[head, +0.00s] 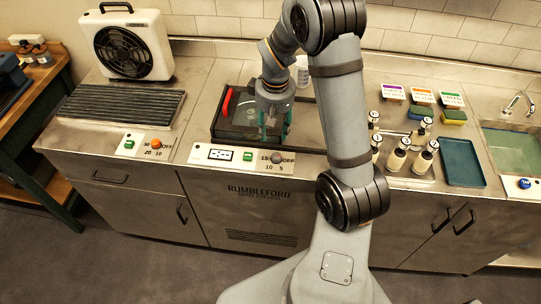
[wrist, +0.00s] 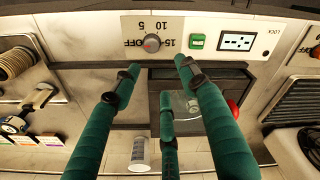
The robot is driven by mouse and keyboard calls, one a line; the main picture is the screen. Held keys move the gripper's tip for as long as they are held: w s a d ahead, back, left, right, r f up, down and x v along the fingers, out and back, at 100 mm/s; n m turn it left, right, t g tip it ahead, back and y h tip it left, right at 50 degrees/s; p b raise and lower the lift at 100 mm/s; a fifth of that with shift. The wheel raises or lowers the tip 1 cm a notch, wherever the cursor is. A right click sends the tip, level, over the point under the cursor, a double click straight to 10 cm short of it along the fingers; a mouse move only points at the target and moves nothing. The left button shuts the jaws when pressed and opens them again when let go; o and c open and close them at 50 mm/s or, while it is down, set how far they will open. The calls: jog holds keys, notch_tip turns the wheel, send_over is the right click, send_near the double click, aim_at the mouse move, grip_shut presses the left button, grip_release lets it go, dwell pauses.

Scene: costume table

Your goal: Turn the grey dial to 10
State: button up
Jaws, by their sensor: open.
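The grey dial (head: 277,158) sits on the white control panel at the counter's front edge, with OFF, 5, 10 and 15 printed around it. My gripper (head: 273,130) has green fingers pointing down over the dark recessed tray, just behind the dial. In the wrist view my gripper (wrist: 158,68) has its fingers spread, with nothing between the tips. The fingers appear apart from the dial.
An orange dial (head: 156,143) is on another panel farther left. A red object (head: 227,101) lies at the tray's left edge. Several bottles (head: 397,155) stand to the right beyond my arm.

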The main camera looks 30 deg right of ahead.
aim_at(276, 156)
jog(key=f+n, duration=0.2)
jog(key=f, duration=0.1)
jog(key=f+n+p, duration=0.1)
jog(key=f+n, duration=0.2)
jog(key=f, duration=0.1)
jog(key=s+f+n+g, duration=0.1)
jog(key=f+n, duration=0.1)
jog(key=f, duration=0.1)
jog(key=shift+d+f+p, duration=0.3)
jog(key=shift+c, duration=1.4)
jog(key=c, duration=0.7)
grip_shut()
